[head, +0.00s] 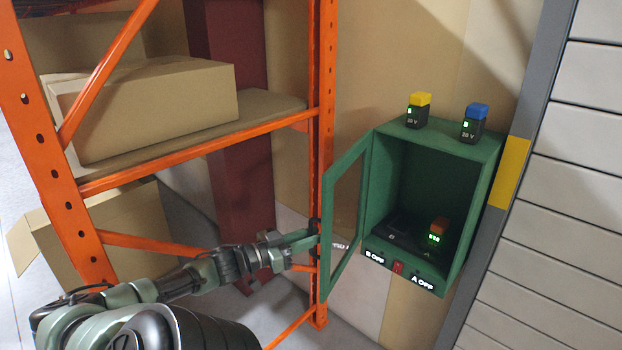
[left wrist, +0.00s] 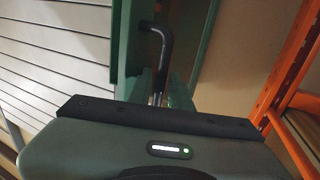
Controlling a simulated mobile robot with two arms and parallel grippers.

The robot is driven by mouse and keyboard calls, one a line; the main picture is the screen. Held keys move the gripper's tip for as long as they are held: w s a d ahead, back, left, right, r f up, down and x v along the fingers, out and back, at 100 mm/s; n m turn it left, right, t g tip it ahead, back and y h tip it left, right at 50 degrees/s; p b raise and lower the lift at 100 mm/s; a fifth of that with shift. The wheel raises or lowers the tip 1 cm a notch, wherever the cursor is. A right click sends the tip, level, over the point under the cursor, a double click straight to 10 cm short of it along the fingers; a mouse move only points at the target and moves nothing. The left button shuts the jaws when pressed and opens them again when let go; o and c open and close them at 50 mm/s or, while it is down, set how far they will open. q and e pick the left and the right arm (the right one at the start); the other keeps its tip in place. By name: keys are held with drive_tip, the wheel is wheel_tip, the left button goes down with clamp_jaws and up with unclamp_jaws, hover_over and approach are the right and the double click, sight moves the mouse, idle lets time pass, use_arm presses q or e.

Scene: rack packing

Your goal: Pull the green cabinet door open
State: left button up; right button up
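The green cabinet (head: 477,220) hangs at the right of the head view with its front open. Its green framed door (head: 346,170) stands swung well out to the left, with a see-through pane. My left gripper (head: 312,238) is at the door's free edge, by the dark handle. In the left wrist view, the black bent handle (left wrist: 167,45) runs down between the fingers (left wrist: 158,88), which look closed on it. The fingertips are partly hidden by the gripper body. My right gripper is not in view.
An orange rack (head: 200,150) with cardboard boxes (head: 160,108) stands close left of the door. A yellow-topped battery (head: 418,112) and a blue-topped battery (head: 475,124) stand on the cabinet. An orange-topped battery (head: 438,233) sits inside.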

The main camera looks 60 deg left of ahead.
use_arm(q)
drive_tip(key=s+b, duration=0.1)
drive_tip(key=s, duration=0.6)
drive_tip(key=shift+s+b, duration=0.3)
drive_tip(key=shift+s, duration=0.1)
drive_tip(key=shift+a, duration=0.15)
